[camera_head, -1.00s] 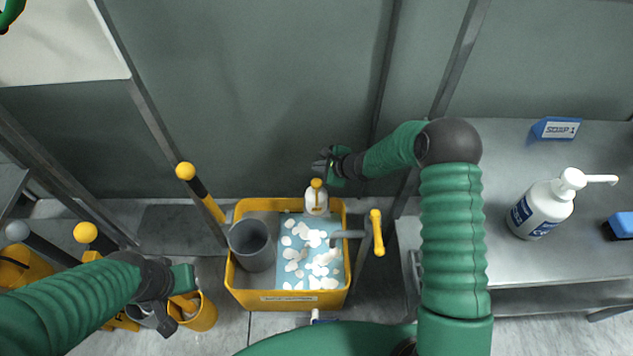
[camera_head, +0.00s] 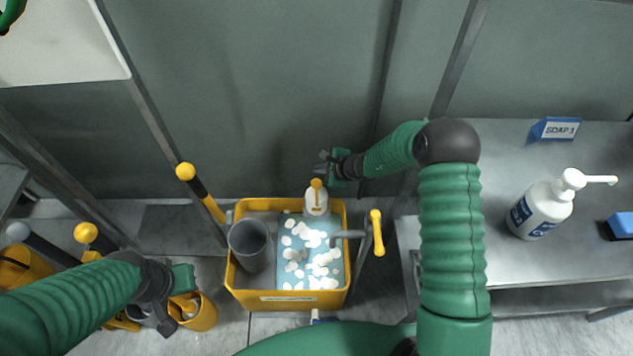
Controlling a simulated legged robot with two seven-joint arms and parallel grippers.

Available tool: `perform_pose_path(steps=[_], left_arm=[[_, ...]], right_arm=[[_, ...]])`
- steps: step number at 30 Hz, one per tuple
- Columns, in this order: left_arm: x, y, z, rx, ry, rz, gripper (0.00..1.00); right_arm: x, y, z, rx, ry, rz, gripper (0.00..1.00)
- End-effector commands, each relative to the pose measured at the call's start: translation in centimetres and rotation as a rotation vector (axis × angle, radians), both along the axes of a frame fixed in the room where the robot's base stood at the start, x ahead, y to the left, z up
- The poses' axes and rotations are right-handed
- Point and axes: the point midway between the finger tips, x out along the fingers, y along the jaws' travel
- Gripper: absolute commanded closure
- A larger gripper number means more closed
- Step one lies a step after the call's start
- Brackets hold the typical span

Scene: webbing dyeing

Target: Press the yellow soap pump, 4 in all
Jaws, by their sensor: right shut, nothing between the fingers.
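The yellow soap pump (camera_head: 317,184) tops a white bottle (camera_head: 316,203) at the back edge of the yellow tub (camera_head: 237,294). My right gripper (camera_head: 322,166) is shut and empty, just above and behind the yellow pump head in the picture. I see a small gap between them, though the height is hard to judge. My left gripper (camera_head: 178,304) is at the lower left, near a small yellow bucket, away from the pump. Its fingers are too unclear to tell open or shut.
The tub holds a grey cylinder (camera_head: 250,246) and blue liquid with white foam (camera_head: 312,262). A yellow-handled lever (camera_head: 377,232) stands at its right side. A white pump bottle (camera_head: 540,210) and a blue sign (camera_head: 556,129) stand on the metal table (camera_head: 480,180) at right.

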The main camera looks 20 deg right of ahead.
Motion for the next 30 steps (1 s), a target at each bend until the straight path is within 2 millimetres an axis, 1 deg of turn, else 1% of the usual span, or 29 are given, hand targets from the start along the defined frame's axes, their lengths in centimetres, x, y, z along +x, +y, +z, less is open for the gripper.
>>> perform_pose_path(steps=[2, 5, 7, 10, 12, 14, 16, 18, 20, 23, 26, 27, 30], left_arm=[[0.0, 0.0, 0.6, 0.0, 0.0, 0.0, 1.0], [0.0, 0.0, 1.3, 0.0, 0.0, 0.0, 1.0], [0.0, 0.0, 1.9, 0.0, 0.0, 0.0, 1.0], [0.0, 0.0, 2.6, 0.0, 0.0, 0.0, 1.0], [0.0, 0.0, 3.1, 0.0, 0.0, 0.0, 1.0], [0.0, 0.0, 3.5, 0.0, 0.0, 0.0, 1.0], [0.0, 0.0, 4.0, 0.0, 0.0, 0.0, 1.0], [0.0, 0.0, 4.5, 0.0, 0.0, 0.0, 1.0], [0.0, 0.0, 5.0, 0.0, 0.0, 0.0, 1.0], [0.0, 0.0, 5.7, 0.0, 0.0, 0.0, 1.0], [0.0, 0.0, 6.4, 0.0, 0.0, 0.0, 1.0], [0.0, 0.0, 6.6, 0.0, 0.0, 0.0, 1.0], [0.0, 0.0, 7.2, 0.0, 0.0, 0.0, 1.0]], right_arm=[[-1.1, -0.2, -0.8, -0.091, 0.027, 0.088, 1.0], [-3.1, -1.7, -2.4, -0.283, 0.072, 0.261, 1.0], [-4.3, -3.5, -3.3, -0.448, 0.097, 0.4, 1.0], [-5.1, -6.5, -3.8, -0.691, 0.112, 0.593, 1.0], [-5.0, -8.6, -3.6, -0.86, 0.104, 0.728, 1.0], [-4.4, -10.1, -3.0, -1.006, 0.085, 0.845, 1.0], [-3.4, -11.4, -2.0, -1.171, 0.048, 0.979, 1.0], [-2.0, -12.1, -0.7, -1.331, -0.008, 1.116, 1.0], [-0.7, -12.1, 0.5, -1.46, -0.07, 1.234, 1.0], [1.3, -10.9, 2.3, -1.655, -0.206, 1.438, 1.0], [2.7, -8.3, 3.8, -1.813, -0.383, 1.651, 1.0], [2.9, -7.0, 4.3, -1.861, -0.462, 1.734, 1.0], [2.7, -3.9, 4.7, -1.936, -0.659, 1.928, 1.0]])
